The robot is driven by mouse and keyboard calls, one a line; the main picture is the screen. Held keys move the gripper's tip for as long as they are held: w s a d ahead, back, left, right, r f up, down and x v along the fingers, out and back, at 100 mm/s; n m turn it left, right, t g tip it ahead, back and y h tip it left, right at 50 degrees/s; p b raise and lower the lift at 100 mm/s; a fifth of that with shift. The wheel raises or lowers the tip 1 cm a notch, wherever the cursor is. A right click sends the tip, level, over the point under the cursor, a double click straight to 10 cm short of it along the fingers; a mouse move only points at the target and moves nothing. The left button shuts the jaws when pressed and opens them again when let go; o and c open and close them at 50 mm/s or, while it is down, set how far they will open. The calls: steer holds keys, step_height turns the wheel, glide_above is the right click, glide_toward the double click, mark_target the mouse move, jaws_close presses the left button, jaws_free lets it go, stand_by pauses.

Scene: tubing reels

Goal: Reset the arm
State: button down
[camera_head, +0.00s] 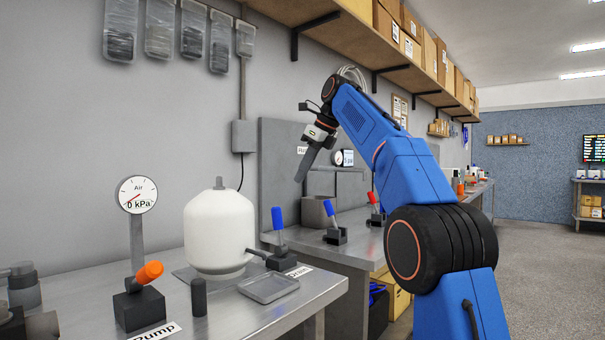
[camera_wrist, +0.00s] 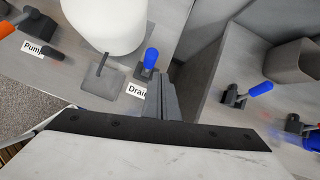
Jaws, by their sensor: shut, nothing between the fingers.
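My blue arm reaches up from the lower right in the head view. My gripper (camera_head: 305,165) hangs from its wrist, in the air above the gap between the two benches, right of the white tank (camera_head: 216,228). Its fingers are together with nothing between them. In the wrist view the gripper (camera_wrist: 165,95) points down beside the drain lever (camera_wrist: 151,60), apart from it. The blue-handled drain lever (camera_head: 278,225) stands upright beside the tank. The orange-handled pump lever (camera_head: 148,275) is tilted to the right.
An air gauge (camera_head: 137,196) reading about 0 kPa stands behind the pump lever. A shallow tray (camera_head: 268,287) lies at the near bench's front. The second bench holds a blue-handled lever (camera_head: 332,218), a red-handled lever (camera_head: 374,205) and a grey bin (camera_head: 317,210). A shelf of boxes hangs above.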

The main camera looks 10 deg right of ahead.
steer(key=shift+s, duration=0.15)
stand_by(0.4)
steer(key=s+d+f+n+h, duration=0.15)
steer(key=s+f+n, duration=0.45)
steer(key=s, duration=0.6)
steer(key=s+d+f+n+h, duration=0.1)
steer(key=s+d+f+n, duration=0.2)
steer(key=s+f+n, duration=0.6)
steer(key=s+d+f+n+h, duration=0.1)
steer(key=s+d+f+n, duration=0.2)
steer(key=s+f+n, duration=0.7)
steer(key=s+f, duration=1.6)
steer(key=f, duration=0.4)
steer(key=shift+s+d+n, duration=0.3)
steer(key=shift+s+d, duration=0.1)
steer(key=shift+h, duration=0.25)
